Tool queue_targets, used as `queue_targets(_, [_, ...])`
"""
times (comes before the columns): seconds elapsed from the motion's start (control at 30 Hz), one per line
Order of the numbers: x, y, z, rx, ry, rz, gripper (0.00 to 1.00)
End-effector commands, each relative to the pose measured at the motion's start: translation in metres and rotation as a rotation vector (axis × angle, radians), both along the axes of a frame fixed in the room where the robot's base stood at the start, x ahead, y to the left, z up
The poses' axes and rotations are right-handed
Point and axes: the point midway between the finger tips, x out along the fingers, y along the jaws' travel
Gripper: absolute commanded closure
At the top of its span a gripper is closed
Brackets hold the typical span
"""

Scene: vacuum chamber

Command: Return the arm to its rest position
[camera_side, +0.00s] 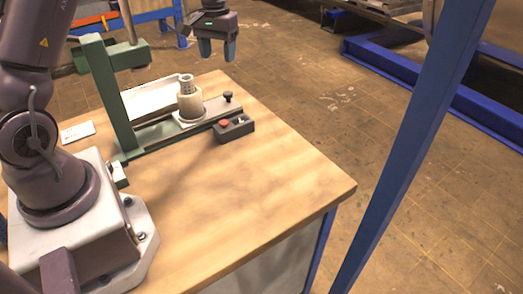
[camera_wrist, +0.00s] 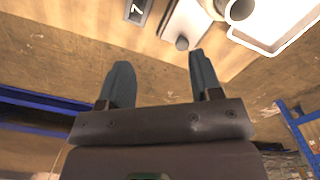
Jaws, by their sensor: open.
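My gripper (camera_side: 217,50) hangs in the air past the far edge of the wooden table, higher than the things on it. Its two dark fingers point down and stand apart, with nothing between them. In the wrist view my gripper (camera_wrist: 160,82) is also open and empty, with the table's edge and the floor behind it. My arm's base stands at the near left of the table in the side view.
A green press-like frame (camera_side: 118,95) stands on the wooden table (camera_side: 250,195). A beige bottle-shaped part (camera_side: 190,105) stands upright on its plate. A dark box with a red button (camera_side: 233,127) sits beside it. A blue post (camera_side: 415,140) rises at right. The table's front is clear.

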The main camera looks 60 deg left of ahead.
Motion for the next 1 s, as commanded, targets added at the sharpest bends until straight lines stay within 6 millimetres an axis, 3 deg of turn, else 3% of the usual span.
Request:
queue_targets(0.03, [-0.011,-0.019,0.019,0.006,-0.02,-0.04,0.41])
queue_targets(0.2, [-0.053,-0.074,0.063,0.031,-0.087,-0.167,0.41])
queue_targets(0.5, [-0.144,-0.154,0.104,0.086,-0.238,-0.384,0.41])
queue_targets(0.73, [-0.198,-0.188,0.114,0.127,-0.379,-0.508,0.41])
queue_targets(1.0, [-0.21,-0.201,0.134,0.151,-0.497,-0.566,0.41])
